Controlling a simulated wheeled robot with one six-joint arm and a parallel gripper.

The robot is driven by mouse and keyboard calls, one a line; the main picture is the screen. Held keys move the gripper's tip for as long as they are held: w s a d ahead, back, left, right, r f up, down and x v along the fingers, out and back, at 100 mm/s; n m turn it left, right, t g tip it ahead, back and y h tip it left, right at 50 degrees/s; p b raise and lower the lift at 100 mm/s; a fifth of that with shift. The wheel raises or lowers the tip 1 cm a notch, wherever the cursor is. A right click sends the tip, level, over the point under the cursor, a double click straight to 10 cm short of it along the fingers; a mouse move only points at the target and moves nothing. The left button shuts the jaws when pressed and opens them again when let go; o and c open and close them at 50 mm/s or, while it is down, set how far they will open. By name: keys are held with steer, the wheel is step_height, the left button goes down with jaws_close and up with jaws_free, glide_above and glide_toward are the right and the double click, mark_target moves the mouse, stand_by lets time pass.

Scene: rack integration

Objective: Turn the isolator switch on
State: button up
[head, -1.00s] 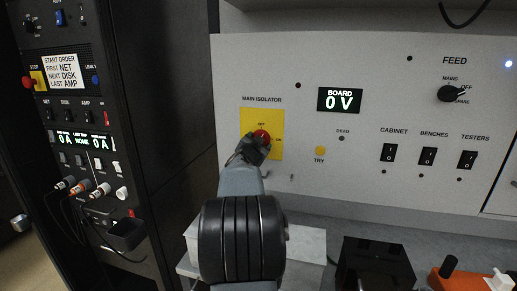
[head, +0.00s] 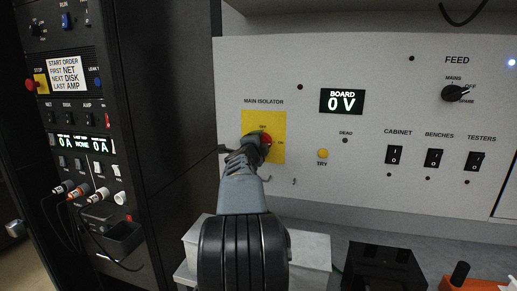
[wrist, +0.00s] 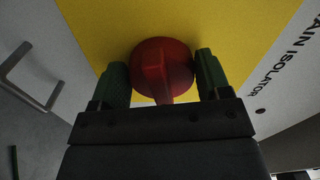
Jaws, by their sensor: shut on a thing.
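The main isolator is a red rotary knob (wrist: 163,68) on a yellow plate (wrist: 105,22). In the head view the knob (head: 266,140) shows only in part, behind my gripper, on the yellow plate (head: 277,120) with "OFF" above and "ON" at the right. My gripper (wrist: 165,75) has one finger on each side of the knob and is shut on it. The knob's ridge runs roughly up and down in the wrist view. I cannot read its switch position.
The board display (head: 341,101) reads 0 V. A yellow TRY button (head: 322,153) and cabinet, benches and testers switches (head: 434,158) lie to the right. A dark rack (head: 90,150) stands at the left. A grey box (head: 310,250) and a black box (head: 383,265) sit below the panel.

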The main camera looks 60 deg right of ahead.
steer(key=shift+m, duration=0.8)
steer(key=shift+r+m+b, duration=0.1)
steer(key=shift+m+b, duration=0.2)
steer(key=o, duration=0.8)
steer(key=shift+o, duration=0.2)
steer(key=v, duration=1.3)
steer(key=shift+a, duration=0.35)
steer(key=shift+s, duration=0.1)
